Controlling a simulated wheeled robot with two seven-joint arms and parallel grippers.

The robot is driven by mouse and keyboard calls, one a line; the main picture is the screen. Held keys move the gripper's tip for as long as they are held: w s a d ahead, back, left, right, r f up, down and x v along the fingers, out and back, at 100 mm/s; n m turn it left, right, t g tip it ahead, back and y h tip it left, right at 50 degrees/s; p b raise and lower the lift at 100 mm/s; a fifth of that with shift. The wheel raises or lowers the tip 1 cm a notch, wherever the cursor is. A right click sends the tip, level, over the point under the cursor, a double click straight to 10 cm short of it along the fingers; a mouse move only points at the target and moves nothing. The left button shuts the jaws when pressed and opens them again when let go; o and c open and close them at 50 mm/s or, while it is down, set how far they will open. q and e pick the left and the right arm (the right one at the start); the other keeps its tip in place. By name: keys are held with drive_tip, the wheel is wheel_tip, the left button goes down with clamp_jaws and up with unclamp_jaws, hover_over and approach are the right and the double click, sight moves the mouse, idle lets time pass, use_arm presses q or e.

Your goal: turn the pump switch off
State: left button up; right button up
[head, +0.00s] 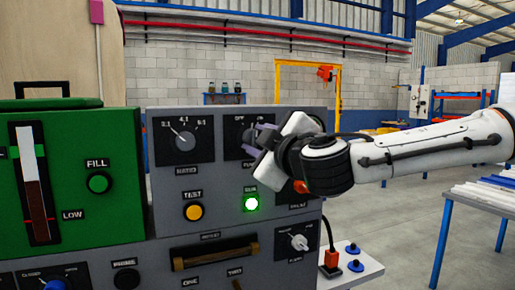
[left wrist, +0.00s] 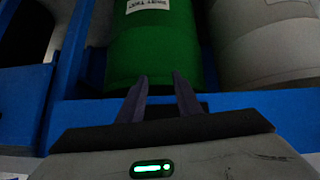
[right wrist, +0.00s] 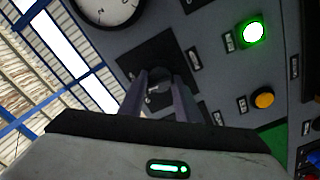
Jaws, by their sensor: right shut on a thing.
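The pump switch (head: 241,135) is a knob on a black plate at the upper right of the grey panel, mostly hidden in the head view by my right gripper (head: 259,141). In the right wrist view the knob (right wrist: 162,72) lies between the fingertips of my right gripper (right wrist: 160,80), which is shut on it. Its exact pointing direction is hard to read. The green RUN lamp (head: 251,203) below is lit and also glows in the right wrist view (right wrist: 252,33). My left gripper (left wrist: 160,80) shows only in the left wrist view, fingers apart and empty.
The ratio dial (head: 182,138) is left of the switch. The amber TEST button (head: 193,212) is below it. A green box (head: 85,180) with a FILL button adjoins the panel. A green drum (left wrist: 155,45) stands beyond my left fingers.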

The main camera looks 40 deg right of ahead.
drive_tip(key=shift+n+b, duration=0.7)
drive_tip(key=shift+n, duration=2.9)
drive_tip(key=shift+r, duration=0.1)
drive_tip(key=o, duration=1.1)
drive_tip(key=shift+c, duration=0.2)
drive_tip(key=shift+s, duration=0.1)
drive_tip(key=v, duration=1)
drive_tip(key=shift+b, duration=0.45)
drive_tip(key=shift+a, duration=0.1)
